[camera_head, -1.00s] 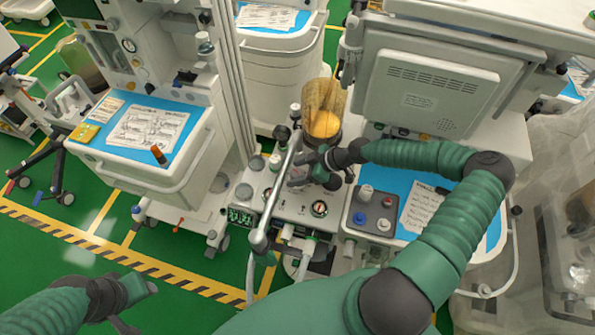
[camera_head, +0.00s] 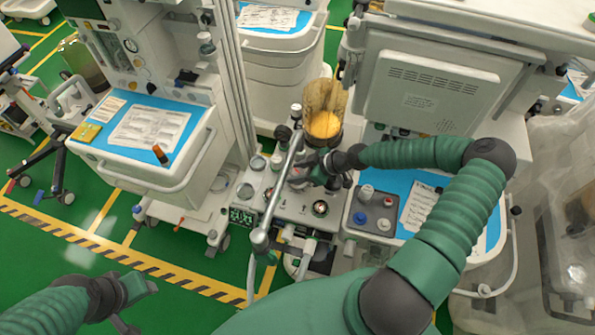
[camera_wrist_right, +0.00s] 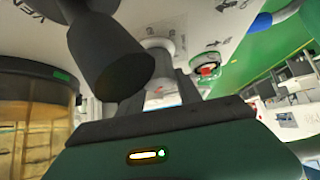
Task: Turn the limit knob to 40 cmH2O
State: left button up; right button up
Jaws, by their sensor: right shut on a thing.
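The limit knob (camera_wrist_right: 162,88) is a pale, short cylinder with markings, seen partly in the right wrist view. My right gripper (camera_head: 300,173) is shut on it above the grey-white machine panel (camera_head: 290,208). In the head view the gripper and a silver pole hide most of the knob, and I cannot read its setting. My left gripper (camera_head: 142,305) is at the lower left, empty over the floor, with its fingers apart.
A silver pole (camera_head: 277,195) crosses close to the right gripper. An amber canister (camera_head: 323,115) stands just behind it. A round gauge (camera_head: 320,208) is on the panel. A grey block with red and blue knobs (camera_head: 372,210) is to the right.

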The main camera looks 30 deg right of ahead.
jog(key=shift+m+t+h, duration=0.5)
jog(key=shift+m+h, duration=0.4)
jog(key=shift+m, duration=0.3)
grip_shut()
jog(key=m+h+b, duration=0.1)
jog(key=m+h, duration=0.1)
jog(key=m, duration=0.1)
jog(key=shift+t+h+b, duration=0.3)
jog(key=shift+t+b, duration=0.1)
grip_release()
jog(key=shift+d+m+h+b, duration=0.1)
jog(key=shift+m+h+b, duration=0.35)
jog(key=shift+m+h, duration=1.15)
jog(key=shift+m, duration=0.4)
jog(key=o, duration=1.4)
jog(key=shift+y, duration=0.3)
jog(key=shift+c, duration=0.2)
